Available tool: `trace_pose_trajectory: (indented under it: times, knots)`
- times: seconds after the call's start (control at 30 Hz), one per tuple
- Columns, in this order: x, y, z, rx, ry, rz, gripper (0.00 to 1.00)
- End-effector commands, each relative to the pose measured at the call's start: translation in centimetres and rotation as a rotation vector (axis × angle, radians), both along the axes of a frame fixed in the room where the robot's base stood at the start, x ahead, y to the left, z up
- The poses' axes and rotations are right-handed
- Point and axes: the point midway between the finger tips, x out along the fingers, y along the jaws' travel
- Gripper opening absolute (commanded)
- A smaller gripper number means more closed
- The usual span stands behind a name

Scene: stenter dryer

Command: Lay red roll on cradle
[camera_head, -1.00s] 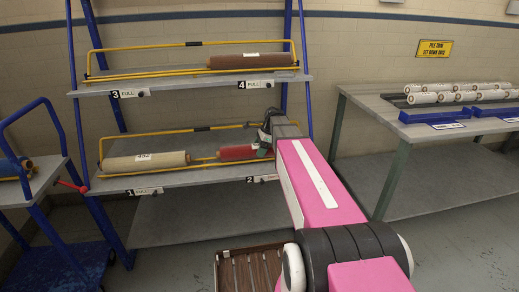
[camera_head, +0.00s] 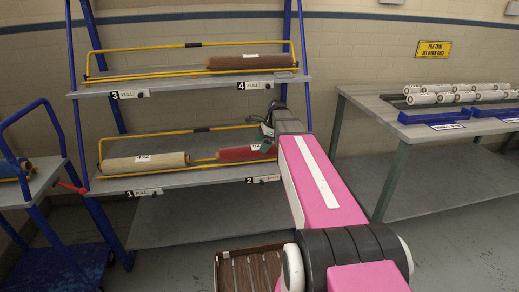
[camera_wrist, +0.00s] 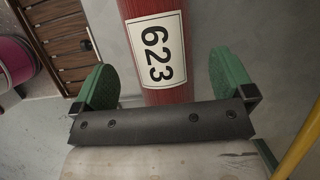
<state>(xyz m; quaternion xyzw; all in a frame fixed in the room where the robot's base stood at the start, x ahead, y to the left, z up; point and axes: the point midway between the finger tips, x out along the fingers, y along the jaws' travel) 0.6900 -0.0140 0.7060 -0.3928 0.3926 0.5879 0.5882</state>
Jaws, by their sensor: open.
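The red roll (camera_head: 240,153) lies in the right half of the yellow-framed cradle (camera_head: 203,163) on the lower shelf, by the number 2. In the wrist view the red roll (camera_wrist: 160,85) shows a white label reading 623. My gripper (camera_head: 267,137) is at the roll's right end, which it partly hides. In the wrist view the green fingers of my gripper (camera_wrist: 165,78) stand apart, one on each side of the roll, with gaps between them and it. The gripper is open and holds nothing.
A cream roll (camera_head: 145,163) lies in the same cradle at left. A brown roll (camera_head: 250,61) is on the upper shelf (camera_head: 185,84). A blue trolley (camera_head: 30,185) stands at left. A table (camera_head: 385,105) with white rolls and blue trays is at right. A brown slatted box (camera_head: 250,270) is below.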

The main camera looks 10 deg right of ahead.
Motion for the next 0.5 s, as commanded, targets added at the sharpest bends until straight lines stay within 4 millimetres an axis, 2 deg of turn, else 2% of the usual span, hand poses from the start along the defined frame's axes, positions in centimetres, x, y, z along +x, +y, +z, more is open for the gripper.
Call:
trace_pose_trajectory:
  times: [0.2, 0.5]
  knots:
    - [0.1, -1.6, 3.9, -0.001, -0.003, -0.001, 1.0]
    - [0.0, -2.9, 7.2, 0.0, -0.001, 0.0, 1.0]
